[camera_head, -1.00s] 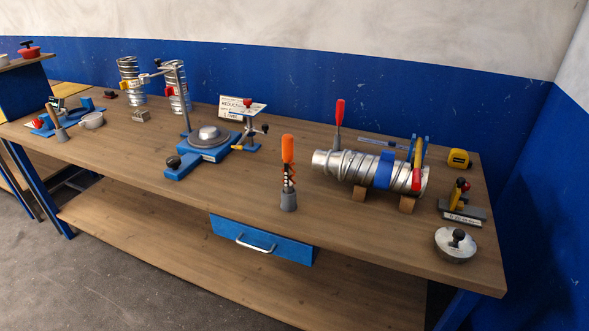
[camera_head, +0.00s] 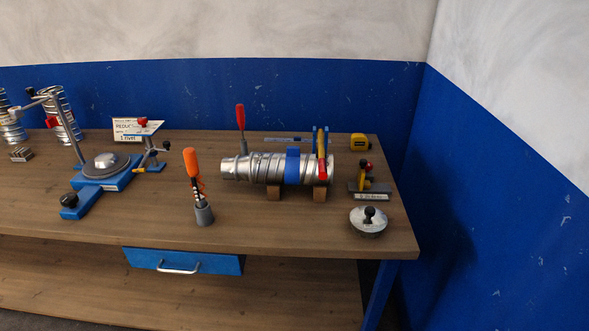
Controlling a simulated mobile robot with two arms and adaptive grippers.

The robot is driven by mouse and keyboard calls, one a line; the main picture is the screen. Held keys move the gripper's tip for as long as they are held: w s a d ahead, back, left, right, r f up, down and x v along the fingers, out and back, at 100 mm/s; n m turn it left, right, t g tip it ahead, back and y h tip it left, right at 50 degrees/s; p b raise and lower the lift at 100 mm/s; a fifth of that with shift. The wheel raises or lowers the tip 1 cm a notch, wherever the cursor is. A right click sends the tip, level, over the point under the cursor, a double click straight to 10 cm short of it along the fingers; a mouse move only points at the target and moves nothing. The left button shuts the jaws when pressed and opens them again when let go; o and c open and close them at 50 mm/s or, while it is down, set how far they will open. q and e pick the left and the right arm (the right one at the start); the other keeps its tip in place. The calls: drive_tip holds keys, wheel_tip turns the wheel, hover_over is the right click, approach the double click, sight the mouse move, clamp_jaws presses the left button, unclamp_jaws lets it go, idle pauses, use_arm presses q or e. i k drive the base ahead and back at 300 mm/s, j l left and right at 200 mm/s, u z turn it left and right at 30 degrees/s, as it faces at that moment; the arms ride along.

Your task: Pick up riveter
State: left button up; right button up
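I cannot tell for certain which tool is the riveter. A tool with red and yellow handles (camera_head: 322,168) stands at the right end of the silver spiral duct (camera_head: 262,168). An orange-handled tool (camera_head: 191,165) stands upright in a grey cone holder (camera_head: 203,213) near the front of the bench. A red-handled tool (camera_head: 240,118) stands upright behind the duct's left end. A small stand with a yellow and red piece (camera_head: 367,178) is to the right of the duct. Neither of my grippers is in view.
The wooden bench (camera_head: 290,232) ends at the right before a blue wall. A yellow tape measure (camera_head: 360,142) and a round metal lid with a black knob (camera_head: 368,221) lie near that end. A blue clamp device (camera_head: 106,172) is at left. Bench front is mostly clear.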

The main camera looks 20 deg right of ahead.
sight(190, 153)
drive_tip(key=i+j, duration=0.15)
drive_tip(key=j, duration=0.2)
drive_tip(key=i+j, duration=0.2)
drive_tip(key=j, duration=0.15)
drive_tip(key=i+j, duration=0.15)
drive_tip(key=j, duration=0.2)
